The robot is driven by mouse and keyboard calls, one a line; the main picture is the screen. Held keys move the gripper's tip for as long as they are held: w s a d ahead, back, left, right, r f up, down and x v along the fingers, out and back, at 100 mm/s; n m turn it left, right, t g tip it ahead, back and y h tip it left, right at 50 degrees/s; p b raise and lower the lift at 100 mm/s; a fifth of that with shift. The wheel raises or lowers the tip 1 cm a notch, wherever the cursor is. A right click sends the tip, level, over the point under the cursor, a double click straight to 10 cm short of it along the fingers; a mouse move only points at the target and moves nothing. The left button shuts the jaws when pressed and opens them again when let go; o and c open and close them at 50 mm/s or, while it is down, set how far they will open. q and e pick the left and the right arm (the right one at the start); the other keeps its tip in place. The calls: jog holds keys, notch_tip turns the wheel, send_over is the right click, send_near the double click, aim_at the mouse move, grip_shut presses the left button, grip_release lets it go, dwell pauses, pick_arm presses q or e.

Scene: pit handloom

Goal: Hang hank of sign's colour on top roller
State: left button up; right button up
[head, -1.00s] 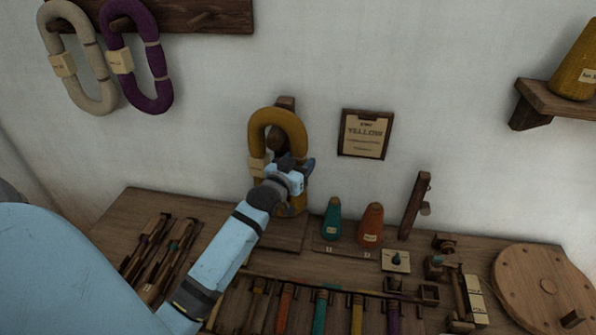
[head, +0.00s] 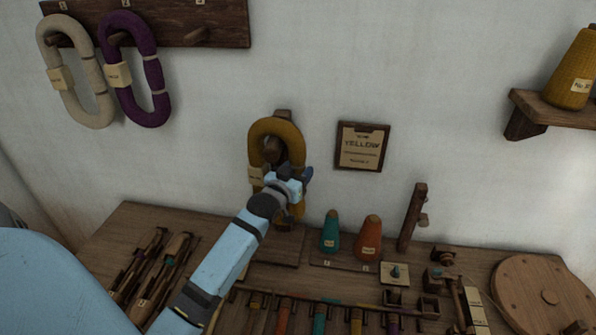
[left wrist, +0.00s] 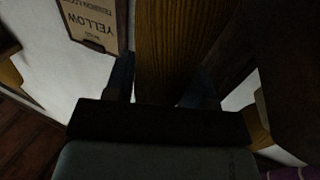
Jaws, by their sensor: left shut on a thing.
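The yellow hank (head: 259,128) hangs upright against the wall as a long loop, around the end of a wooden roller (head: 273,150). My left gripper (head: 292,178) is shut on the hank's right strand, low on the loop. The left wrist view shows the yellow strand (left wrist: 178,50) between my fingers. The sign (head: 361,146) on the wall to the right reads YELLOW; it also shows upside down in the left wrist view (left wrist: 93,20). Whether the roller bears the hank's weight I cannot tell. My right gripper is not in view.
A cream hank (head: 87,85) and a purple hank (head: 121,78) hang on a peg board (head: 220,22) at upper left. Teal (head: 329,235) and orange (head: 369,240) cones stand on the bench (head: 125,232). A yellow cone (head: 572,75) sits on a shelf at right.

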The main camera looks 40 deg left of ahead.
pick_arm(q)
jog(key=o, duration=0.8)
jog(key=shift+f, duration=0.4)
jog(key=shift+o, duration=1.4)
jog(key=shift+w, duration=0.15)
jog(key=shift+r, duration=0.1)
